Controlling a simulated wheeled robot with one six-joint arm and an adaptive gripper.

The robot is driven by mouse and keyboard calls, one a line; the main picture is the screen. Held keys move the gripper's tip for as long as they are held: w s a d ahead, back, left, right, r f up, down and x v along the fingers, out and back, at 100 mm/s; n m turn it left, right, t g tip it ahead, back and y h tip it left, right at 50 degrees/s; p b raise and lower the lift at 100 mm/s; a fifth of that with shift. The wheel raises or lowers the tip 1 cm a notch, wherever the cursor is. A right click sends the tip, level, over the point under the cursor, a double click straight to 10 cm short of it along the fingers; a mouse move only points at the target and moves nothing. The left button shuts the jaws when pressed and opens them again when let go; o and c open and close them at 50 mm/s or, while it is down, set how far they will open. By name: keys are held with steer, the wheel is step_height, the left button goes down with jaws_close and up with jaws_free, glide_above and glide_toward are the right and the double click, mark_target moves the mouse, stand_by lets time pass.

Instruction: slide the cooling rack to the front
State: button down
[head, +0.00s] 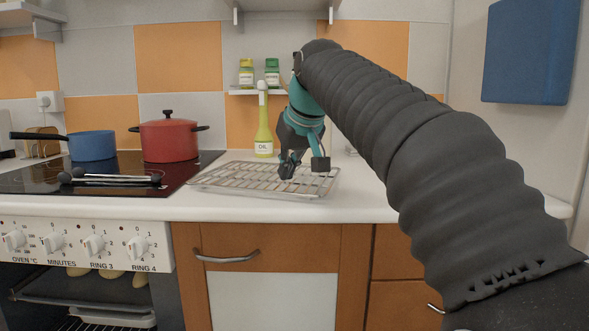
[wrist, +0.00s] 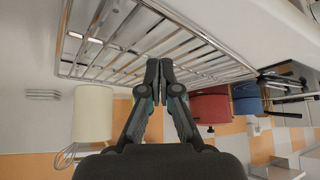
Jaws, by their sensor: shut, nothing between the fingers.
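The cooling rack (head: 225,180) is a silver wire grid lying on the white counter, its left end close to the black hob. In the wrist view the rack (wrist: 105,30) fills the upper part, its bars and rim running past the fingers. My gripper (head: 288,172) is shut and empty, pointing down over the right part of the rack. In the wrist view the closed fingertips (wrist: 160,66) overlap the rack's edge bars. I cannot tell whether they touch the bars. My arm and gripper hide a little of the rack and the counter behind it.
Behind the rack stands a yellow-green oil bottle (head: 264,135). A red pot (head: 168,140), a blue pan (head: 92,146) and dark-ended utensils (head: 115,178) are on the hob. A cream container (wrist: 92,113) with a whisk shows in the wrist view. The front counter strip (head: 270,208) is clear.

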mark_target(274, 177)
steer(key=w, duration=0.2)
steer(key=w+a, duration=0.1)
steer(key=w+a+p, duration=0.1)
steer(key=w, duration=0.1)
steer(key=shift+w+a, duration=0.2)
steer(key=shift+w, duration=0.1)
steer(key=shift+f+b, duration=0.3)
steer(key=shift+f, duration=0.55)
